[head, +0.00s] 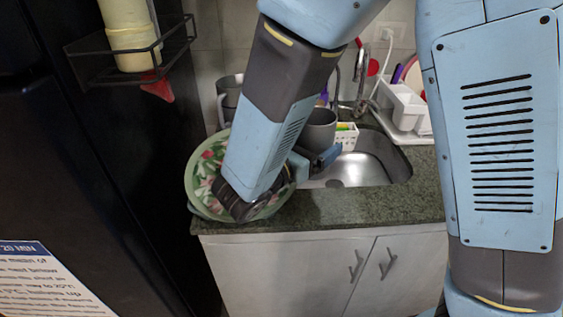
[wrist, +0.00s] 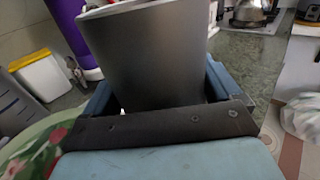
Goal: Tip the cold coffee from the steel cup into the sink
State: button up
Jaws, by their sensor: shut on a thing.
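The steel cup (head: 319,130) is grey and stands roughly upright between the fingers of my gripper (head: 318,160). In the wrist view the cup (wrist: 150,58) fills the middle, with blue fingers on both sides of it. The jaws are shut on it. What is inside the cup is hidden in both views. The sink (head: 372,165) is a steel basin set in the dark green counter, and the cup is at its left rear edge in the head view. I cannot tell the exact height of the cup above it.
A green floral tray (head: 203,157) lies on the counter at left, partly behind my arm. Another grey vessel (head: 230,92) stands behind it. A white dish rack (head: 403,105) is right of the tap. A kettle (wrist: 255,10) shows in the wrist view. A dark fridge side borders the left.

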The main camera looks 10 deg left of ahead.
jog(key=shift+r, duration=0.15)
jog(key=shift+w+a+r+n+g, duration=0.15)
jog(key=shift+r+n+g, duration=0.15)
jog(key=shift+n, duration=0.5)
jog(key=shift+w+a+f+n, duration=0.25)
jog(key=shift+a+n, duration=0.05)
jog(key=shift+n, duration=0.6)
jog(key=shift+w+a+r+n+g+p, duration=0.3)
jog(key=shift+w+r+n+g, duration=0.15)
jog(key=shift+n, duration=0.35)
jog(key=shift+w+a+f+n+g, duration=0.25)
jog(key=shift+a+f+n+g, duration=0.1)
jog(key=shift+n, duration=0.45)
jog(key=shift+f+n, duration=0.6)
jog(key=shift+f, duration=0.15)
jog(key=shift+d+f+n+g+p, duration=0.1)
jog(key=shift+f+n+g+p, duration=0.1)
jog(key=shift+n+g+p, duration=0.55)
jog(key=shift+f+n+g+h+p, duration=0.15)
jog(key=shift+n+p, duration=0.05)
jog(key=shift+n, duration=0.5)
jog(key=shift+f+n+g+h+p, duration=0.1)
jog(key=shift+n+h+p, duration=0.1)
jog(key=shift+n, duration=0.45)
